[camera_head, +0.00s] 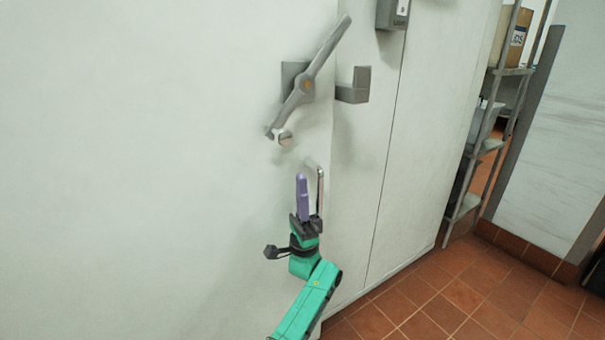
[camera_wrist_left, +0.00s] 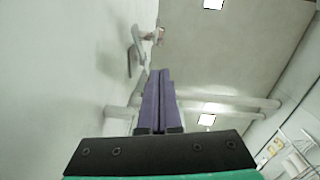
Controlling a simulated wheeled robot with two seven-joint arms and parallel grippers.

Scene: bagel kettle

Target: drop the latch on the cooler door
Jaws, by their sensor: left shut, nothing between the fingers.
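The cooler door (camera_head: 150,150) is a large pale panel that looks closed against the frame at its right. Its latch (camera_head: 323,57) is a grey bar on a pivot plate, tilted with its upper end to the right. An L-shaped grey catch (camera_head: 354,87) sits on the frame, right of the pivot, and the bar does not rest in it. My left gripper (camera_head: 301,178) has purple fingers pointing up, shut and empty, below the latch and apart from it. The latch also appears ahead of the fingers (camera_wrist_left: 158,73) in the left wrist view (camera_wrist_left: 137,45). My right gripper is not in view.
A metal pull handle (camera_head: 320,190) stands close beside my left fingers at the right. A grey box (camera_head: 392,14) is mounted at upper right. A shelf rack (camera_head: 479,150) stands further right over open tiled floor (camera_head: 440,305).

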